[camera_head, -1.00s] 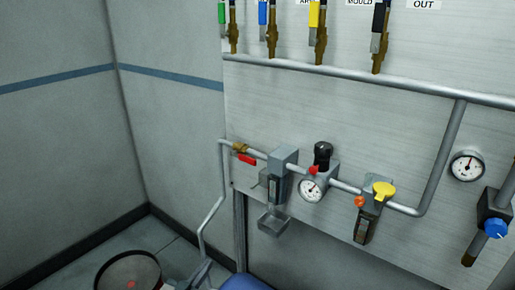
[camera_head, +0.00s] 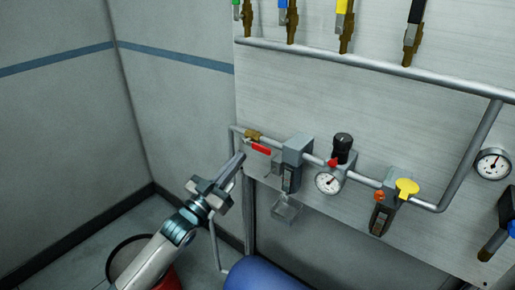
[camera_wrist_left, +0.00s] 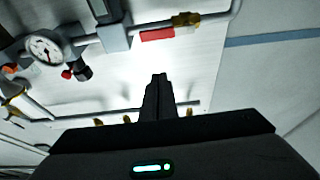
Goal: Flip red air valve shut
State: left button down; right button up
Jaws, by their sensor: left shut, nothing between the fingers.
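The red air valve handle (camera_head: 261,149) sits on a brass valve body (camera_head: 252,135) at the left end of the lower pipe. The handle lies nearly along the pipe, sloping slightly down to the right. In the left wrist view the red handle (camera_wrist_left: 158,34) shows at the top, beside the brass body (camera_wrist_left: 186,19). My left gripper (camera_head: 240,157) is shut and empty, just left of and slightly below the handle in the head view. A gap shows between them. In the left wrist view its closed fingertips (camera_wrist_left: 159,78) point toward the panel below the handle. My right gripper is not in view.
A grey filter unit (camera_head: 296,150), a gauge (camera_head: 328,181) with a black knob (camera_head: 343,142), and a yellow knob (camera_head: 407,187) follow along the pipe to the right. A blue tank (camera_head: 262,274) and a red drum (camera_head: 168,281) stand below. Open floor lies at left.

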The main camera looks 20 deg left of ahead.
pick_arm(q)
jog(key=shift+w, duration=0.1)
notch_tip(320, 180, up, 4)
jog(key=p, duration=0.4)
send_over(256, 149)
jog(key=s+d, duration=0.1)
jog(key=s, duration=0.2)
notch_tip(256, 149, down, 3)
jog(key=shift+w+p, duration=0.15)
jog(key=shift+p, duration=0.3)
jog(key=shift+f, duration=0.9)
jog(key=shift+f, duration=0.1)
